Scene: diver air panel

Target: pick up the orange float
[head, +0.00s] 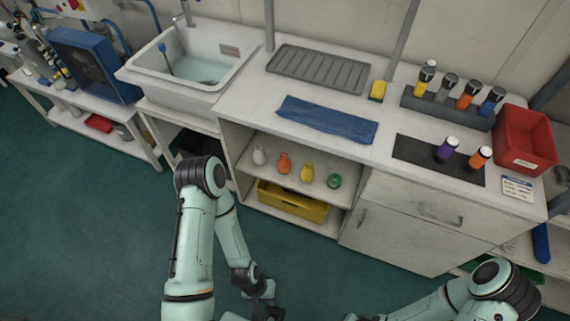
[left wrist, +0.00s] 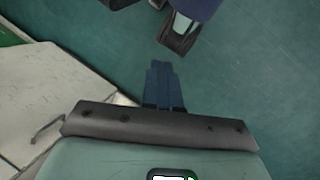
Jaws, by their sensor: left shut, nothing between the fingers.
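The orange float (head: 284,164) is a small rounded, pear-like thing standing on the open shelf under the counter. It is between a white float (head: 259,156) and a yellow one (head: 307,172). My left gripper (head: 265,303) is low over the floor, in front of the cabinet and well apart from the float. In the left wrist view its blue fingers (left wrist: 163,82) are together with nothing between them. My right arm comes in at the lower right of the head view; its gripper is mostly cut off at the bottom edge. The float does not show in the left wrist view.
A green round thing (head: 334,181) stands right of the yellow float. A yellow bin (head: 292,203) sits below the shelf (head: 262,176). The counter above overhangs the shelf, with a blue cloth (head: 327,120) on it. A closed cabinet (head: 400,236) is to the right. The green floor in front is clear.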

